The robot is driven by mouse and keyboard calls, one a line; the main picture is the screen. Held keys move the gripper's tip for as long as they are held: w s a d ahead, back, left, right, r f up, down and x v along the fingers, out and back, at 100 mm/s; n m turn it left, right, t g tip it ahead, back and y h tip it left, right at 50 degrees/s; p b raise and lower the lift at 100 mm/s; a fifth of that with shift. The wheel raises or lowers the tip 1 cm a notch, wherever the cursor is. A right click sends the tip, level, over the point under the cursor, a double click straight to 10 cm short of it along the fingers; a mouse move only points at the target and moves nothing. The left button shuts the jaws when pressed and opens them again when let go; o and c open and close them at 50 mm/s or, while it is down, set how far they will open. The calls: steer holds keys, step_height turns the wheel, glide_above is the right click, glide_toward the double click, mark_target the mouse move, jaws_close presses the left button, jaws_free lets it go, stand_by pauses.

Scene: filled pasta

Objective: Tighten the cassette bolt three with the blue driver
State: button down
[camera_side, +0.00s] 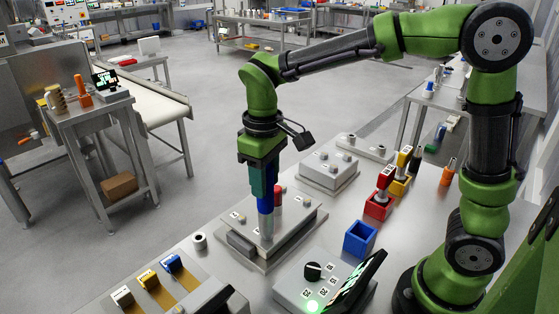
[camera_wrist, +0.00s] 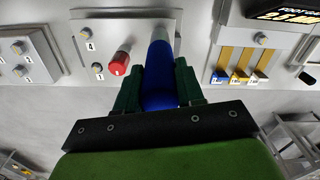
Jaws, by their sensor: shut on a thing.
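My gripper (camera_side: 262,180) is shut on the blue driver (camera_side: 265,203), which it holds upright with the grey end down over the cassette plate (camera_side: 305,217). In the wrist view the blue driver (camera_wrist: 160,88) sits between the fingers (camera_wrist: 158,90), and its grey end meets the plate, hiding what lies under it. Whether it is seated on a bolt cannot be told. A bolt beside the label 4 (camera_wrist: 85,34) and another small bolt (camera_wrist: 98,68) show to the left of the driver. A red-topped knob (camera_wrist: 120,64) stands close beside the driver.
The blue holder (camera_side: 360,238) is empty. Red (camera_side: 386,177) and yellow (camera_side: 404,157) drivers stand in holders behind it. Another bolted block (camera_side: 328,173) lies behind the cassette.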

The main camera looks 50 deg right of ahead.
steer(key=shift+f, duration=0.95)
stand_by(1.6)
steer(key=shift+r, duration=2.55)
